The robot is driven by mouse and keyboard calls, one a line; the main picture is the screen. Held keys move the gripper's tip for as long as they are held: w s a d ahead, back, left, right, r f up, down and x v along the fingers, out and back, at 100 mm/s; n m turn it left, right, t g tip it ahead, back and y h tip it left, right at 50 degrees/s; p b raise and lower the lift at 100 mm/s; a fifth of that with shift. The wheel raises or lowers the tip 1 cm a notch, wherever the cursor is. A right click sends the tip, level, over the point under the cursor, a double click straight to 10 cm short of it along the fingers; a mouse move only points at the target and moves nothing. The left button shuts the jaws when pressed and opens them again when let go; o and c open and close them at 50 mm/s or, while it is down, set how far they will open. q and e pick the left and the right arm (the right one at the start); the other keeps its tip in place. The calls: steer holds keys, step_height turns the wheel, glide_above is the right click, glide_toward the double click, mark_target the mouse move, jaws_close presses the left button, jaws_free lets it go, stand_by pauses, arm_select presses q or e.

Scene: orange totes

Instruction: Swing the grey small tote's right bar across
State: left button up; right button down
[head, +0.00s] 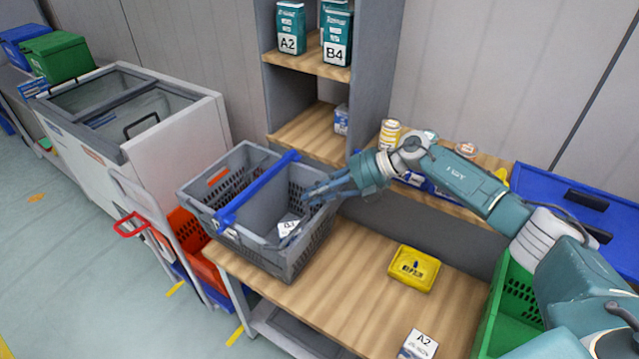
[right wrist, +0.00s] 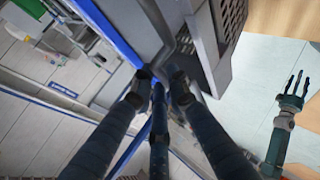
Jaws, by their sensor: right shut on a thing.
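The grey small tote (head: 296,259) stands at the left end of the wooden table, its top open, with a white labelled item (head: 288,225) inside. One blue bar (head: 258,188) lies across the tote's top, near its middle. My right gripper (head: 312,191) is at the tote's right rim, its fingers shut on the right bar, which they mostly hide. In the right wrist view, the fingertips (right wrist: 158,84) meet at the end of a blue strip beside the grey tote wall (right wrist: 205,40). My left gripper (right wrist: 293,85) shows there with spread fingers, empty.
A yellow box (head: 414,269) and a white A2 box (head: 418,345) lie on the wooden table (head: 350,280). A green crate (head: 512,305) stands at the right.

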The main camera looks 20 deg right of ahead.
arm_select(q)
steer(key=shift+r+p, duration=0.95)
steer(key=shift+r, duration=0.5)
arm_select(e)
steer(key=shift+w+a+r+g+h, duration=0.35)
steer(key=shift+w+r+g+h, duration=0.1)
steer(key=shift+w+g+h, duration=0.05)
steer(key=shift+f, duration=0.1)
steer(key=c, duration=1.9)
jaws_free()
steer(key=shift+c, duration=0.2)
steer(key=shift+d, duration=0.1)
steer(key=v, duration=1.1)
steer(key=shift+d+r, duration=0.15)
steer(key=shift+r, duration=0.25)
steer(key=shift+s, duration=0.1)
